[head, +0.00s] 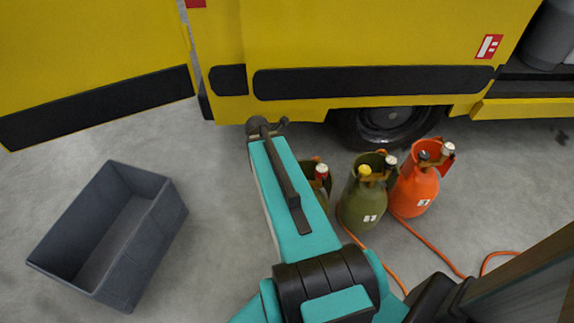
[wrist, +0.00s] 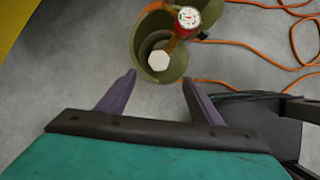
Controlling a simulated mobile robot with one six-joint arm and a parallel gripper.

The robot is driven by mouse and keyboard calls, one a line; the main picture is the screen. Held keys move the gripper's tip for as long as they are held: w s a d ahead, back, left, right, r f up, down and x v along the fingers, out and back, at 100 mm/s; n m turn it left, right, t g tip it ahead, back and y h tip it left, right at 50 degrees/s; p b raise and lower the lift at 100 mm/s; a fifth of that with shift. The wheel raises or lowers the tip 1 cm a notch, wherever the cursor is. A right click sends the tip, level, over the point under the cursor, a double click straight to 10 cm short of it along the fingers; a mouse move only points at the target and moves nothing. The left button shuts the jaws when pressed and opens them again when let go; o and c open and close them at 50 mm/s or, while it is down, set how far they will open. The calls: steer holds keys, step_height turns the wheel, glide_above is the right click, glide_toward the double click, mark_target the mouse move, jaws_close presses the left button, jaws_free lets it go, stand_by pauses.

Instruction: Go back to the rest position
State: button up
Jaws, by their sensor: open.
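My gripper (wrist: 159,82) shows in the wrist view with its two dark fingers spread apart and nothing held between them. An olive cylinder (wrist: 178,66) with a red valve and a round gauge (wrist: 188,17) lies just beyond the fingertips; I cannot tell the gap. In the head view my teal arm partly hides an olive cylinder (head: 316,201) with a red-topped valve. My gripper cannot be made out there.
An olive cylinder (head: 353,208) with a yellow cap and an orange one (head: 413,194) stand to the right. An orange hose (head: 432,245) runs over the floor. A grey open crate (head: 150,245) sits left, looking empty. A yellow vehicle (head: 380,45) with a wheel (head: 385,118) blocks the back.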

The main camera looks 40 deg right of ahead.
steer(key=shift+a+r, duration=0.1)
steer(key=shift+r, duration=0.05)
steer(key=shift+w, duration=0.1)
stand_by(0.4)
steer(key=s+a+f+n+g+y, duration=0.1)
steer(key=s+a+f, duration=0.1)
steer(key=a+f, duration=0.6)
steer(key=s+a+f+n+y, duration=0.1)
steer(key=s+a+f, duration=0.1)
steer(key=a+f, duration=0.65)
steer(key=s+a+f+m+g+y, duration=0.1)
steer(key=s+a+f+m, duration=0.2)
steer(key=s+a+m, duration=0.4)
steer(key=s+a+f+m+g+y, duration=0.1)
steer(key=s+a+f+m+g, duration=0.1)
steer(key=s+a+m, duration=0.5)
steer(key=shift+a+f+m, duration=0.65)
steer(key=shift+a+m, duration=0.85)
steer(key=shift+m, duration=0.4)
